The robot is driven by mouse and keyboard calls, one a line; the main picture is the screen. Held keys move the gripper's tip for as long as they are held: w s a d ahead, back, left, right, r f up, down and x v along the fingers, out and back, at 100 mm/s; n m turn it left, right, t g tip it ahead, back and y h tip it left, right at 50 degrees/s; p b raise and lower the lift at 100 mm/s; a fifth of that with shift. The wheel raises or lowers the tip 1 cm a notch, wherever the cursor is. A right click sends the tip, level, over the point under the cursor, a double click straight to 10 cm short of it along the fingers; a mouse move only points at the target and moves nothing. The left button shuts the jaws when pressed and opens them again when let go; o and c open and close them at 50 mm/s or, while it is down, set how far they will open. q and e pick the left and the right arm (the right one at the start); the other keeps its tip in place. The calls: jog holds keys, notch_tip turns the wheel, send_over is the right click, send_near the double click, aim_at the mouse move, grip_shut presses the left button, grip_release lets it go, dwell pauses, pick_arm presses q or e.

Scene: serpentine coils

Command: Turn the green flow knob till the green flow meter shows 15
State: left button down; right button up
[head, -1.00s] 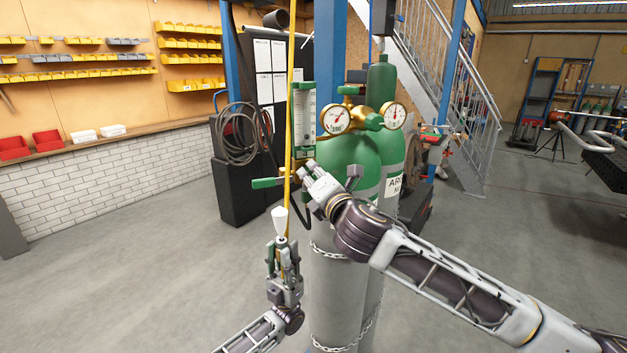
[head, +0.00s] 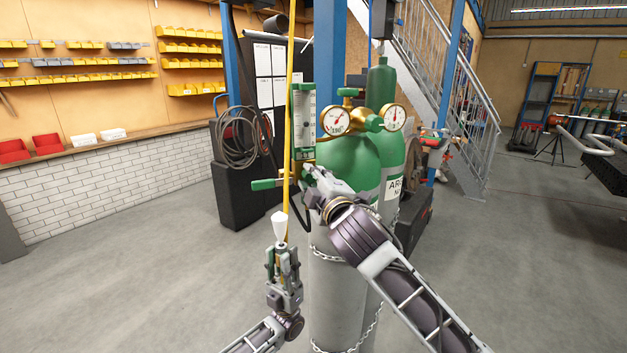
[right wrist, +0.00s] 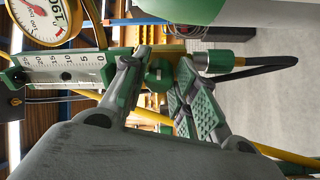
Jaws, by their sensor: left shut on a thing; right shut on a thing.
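The green flow meter (head: 304,112) stands upright at the front of the gas cylinders. In the right wrist view its scale tube (right wrist: 70,73) lies sideways, with a dark ball near 10 to 12; the exact reading is hard to tell. The green flow knob (right wrist: 158,76) sits below the tube, between the fingers of my right gripper (right wrist: 160,80), which is shut on it. In the head view that gripper (head: 308,174) mostly hides the knob.
Two gold pressure gauges (head: 336,121) sit just right of the meter, above the green-topped cylinders (head: 352,165). A yellow hose (head: 289,90) hangs close left of the meter. Chains circle the cylinders. The floor at left is clear.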

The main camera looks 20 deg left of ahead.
jog(key=m, duration=0.5)
jog(key=shift+f, duration=0.2)
jog(key=shift+m, duration=0.3)
jog(key=o, duration=0.7)
jog(key=shift+o, duration=0.2)
jog(key=shift+s+r, duration=0.1)
jog(key=shift+s+d, duration=0.2)
jog(key=shift+s, duration=0.05)
jog(key=v, duration=1.1)
